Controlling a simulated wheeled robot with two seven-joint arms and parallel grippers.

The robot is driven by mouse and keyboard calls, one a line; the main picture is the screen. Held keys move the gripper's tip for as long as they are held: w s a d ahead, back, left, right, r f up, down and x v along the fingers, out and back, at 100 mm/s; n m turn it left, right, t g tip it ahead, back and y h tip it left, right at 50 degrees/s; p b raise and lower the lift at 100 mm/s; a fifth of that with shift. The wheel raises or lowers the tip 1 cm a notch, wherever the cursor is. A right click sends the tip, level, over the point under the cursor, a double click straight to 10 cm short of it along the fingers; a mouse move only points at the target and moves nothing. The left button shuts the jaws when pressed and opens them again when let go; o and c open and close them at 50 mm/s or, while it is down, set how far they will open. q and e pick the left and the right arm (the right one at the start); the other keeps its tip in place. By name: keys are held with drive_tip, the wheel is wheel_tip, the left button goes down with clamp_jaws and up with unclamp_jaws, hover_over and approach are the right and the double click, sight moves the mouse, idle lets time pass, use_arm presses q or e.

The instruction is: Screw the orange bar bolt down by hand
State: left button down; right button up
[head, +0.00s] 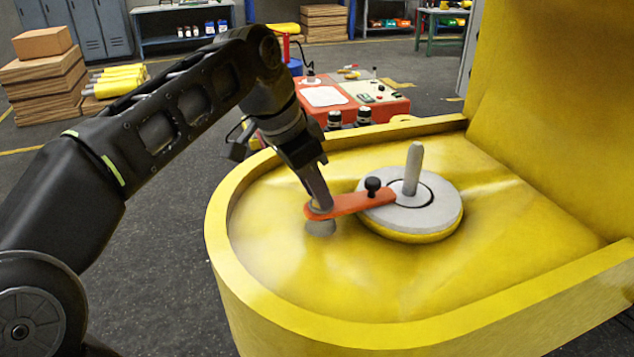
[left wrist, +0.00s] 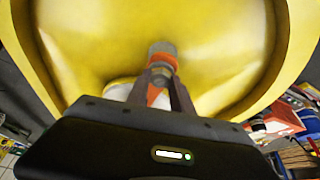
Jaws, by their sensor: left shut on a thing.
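The orange bar (head: 348,203) lies across the yellow boom end, from a small grey boss (head: 320,228) at its left end to the round grey disc (head: 440,207). A black knob (head: 373,186) stands on the bar near the disc. My left gripper (head: 320,205) reaches down onto the bar's left end. In the left wrist view its fingers (left wrist: 160,85) are shut around a small grey bolt head (left wrist: 161,72) with orange beside it. The fingers hide most of the bolt, so I cannot tell how deep it sits. My right gripper is not in view.
A grey pin (head: 413,168) stands upright from the disc. A raised yellow rim (head: 290,317) surrounds the recess, and a tall yellow wall (head: 560,100) rises at right. A red workbench (head: 370,103) with small items stands behind. Boxes (head: 45,75) are stacked at far left.

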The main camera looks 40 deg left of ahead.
use_arm(q)
drive_tip(key=shift+w+a+r+m+h+p, duration=0.1)
drive_tip(key=shift+m+h+p, duration=0.2)
drive_tip(key=shift+m+p, duration=0.4)
drive_tip(key=shift+w+a+r+m+h+p, duration=0.1)
drive_tip(key=shift+m+h+p, duration=0.3)
drive_tip(key=shift+m, duration=0.5)
drive_tip(key=shift+g, duration=0.3)
drive_tip(key=c, duration=1.5)
unclamp_jaws()
drive_tip(key=shift+c, duration=0.2)
drive_tip(key=o, duration=0.4)
drive_tip(key=shift+s+f, duration=0.1)
drive_tip(key=shift+f, duration=0.05)
drive_tip(key=shift+d, duration=0.15)
